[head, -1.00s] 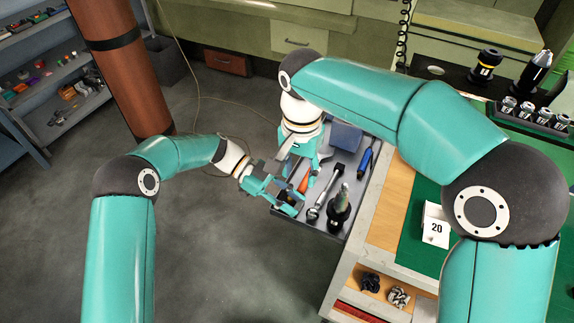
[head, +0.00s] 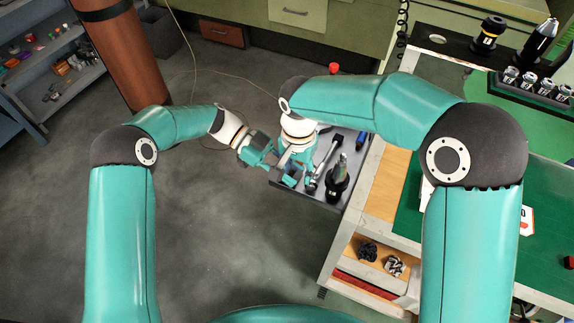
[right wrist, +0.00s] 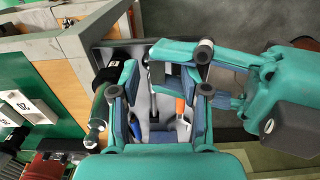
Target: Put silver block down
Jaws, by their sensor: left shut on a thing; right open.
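My left gripper (head: 272,158) is shut at the left edge of the open grey drawer (head: 303,197). What it holds is mostly hidden by its fingers and the right arm; I cannot clearly make out the silver block. My right gripper (head: 298,172) points down over the drawer, close beside the left one, and is open. In the right wrist view, the right gripper's fingers (right wrist: 155,98) are spread with drawer contents between them, and the left gripper (right wrist: 215,90) comes in from the right, close to the right finger.
The drawer holds a dark tool holder (head: 338,184), a ratchet-like tool (head: 323,162), a blue-handled tool (head: 361,139) and an orange-handled tool (right wrist: 181,105). The wooden-edged cart (head: 380,205) stands right of it. Open floor (head: 220,240) lies left.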

